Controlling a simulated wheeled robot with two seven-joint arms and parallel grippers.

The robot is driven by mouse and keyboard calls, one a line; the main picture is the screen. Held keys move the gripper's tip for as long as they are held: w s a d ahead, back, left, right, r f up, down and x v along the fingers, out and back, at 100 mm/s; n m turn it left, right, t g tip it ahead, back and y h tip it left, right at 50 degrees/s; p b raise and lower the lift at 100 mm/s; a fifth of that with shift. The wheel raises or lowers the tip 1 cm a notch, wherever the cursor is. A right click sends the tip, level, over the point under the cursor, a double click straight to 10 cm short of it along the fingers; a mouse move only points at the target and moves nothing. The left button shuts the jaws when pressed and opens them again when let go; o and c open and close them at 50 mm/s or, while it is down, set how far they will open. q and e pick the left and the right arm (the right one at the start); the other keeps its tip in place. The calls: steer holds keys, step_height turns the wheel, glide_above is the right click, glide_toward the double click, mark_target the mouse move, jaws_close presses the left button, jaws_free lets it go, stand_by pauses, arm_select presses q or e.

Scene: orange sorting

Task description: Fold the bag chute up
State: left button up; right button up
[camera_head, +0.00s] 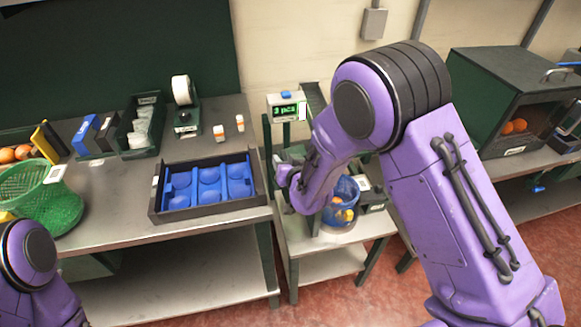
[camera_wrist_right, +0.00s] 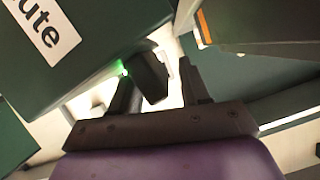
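A dark green panel (camera_wrist_right: 70,50) with a white label ending in "ute" fills the upper left of the right wrist view; it looks like part of the bag chute. My right gripper (camera_wrist_right: 157,85) has its dark fingers apart, close to this panel. A dark, knob-like block (camera_wrist_right: 152,72) shows between the fingers, nearer the left one, with a bright gap to the right finger. In the head view my right gripper is at the small stand (camera_head: 300,215), and my arm hides much of the chute there. My left arm shows at the lower left; its gripper is out of view.
A counter display (camera_head: 287,110) stands at the back of the stand. A blue net bag (camera_head: 345,200) with fruit hangs beside my right wrist. A black tray with blue moulds (camera_head: 208,186) and a green basket (camera_head: 45,200) are on the left table. A dark cabinet (camera_head: 500,95) stands right.

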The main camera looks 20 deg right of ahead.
steer(key=b+v, duration=0.1)
steer(key=v, duration=0.9)
steer(key=shift+s+r, duration=0.1)
steer(key=s+d+f+m+g+h+b, duration=0.1)
steer(key=s+d+f+g, duration=0.2)
steer(key=s+f, duration=0.5)
steer(key=s+d+f+m+g+h+b, duration=0.15)
steer(key=s+d+f, duration=0.25)
steer(key=f, duration=0.7)
steer(key=s+d+f+g, duration=0.1)
steer(key=s+f+g, duration=0.2)
steer(key=s+f, duration=0.3)
steer(key=s+d+f+g, duration=0.1)
steer(key=s+f+g, duration=0.2)
steer(key=s, duration=0.9)
step_height(320, 180, down, 3)
steer(key=shift+d+m+b, duration=0.35)
steer(key=shift+m+b, duration=0.1)
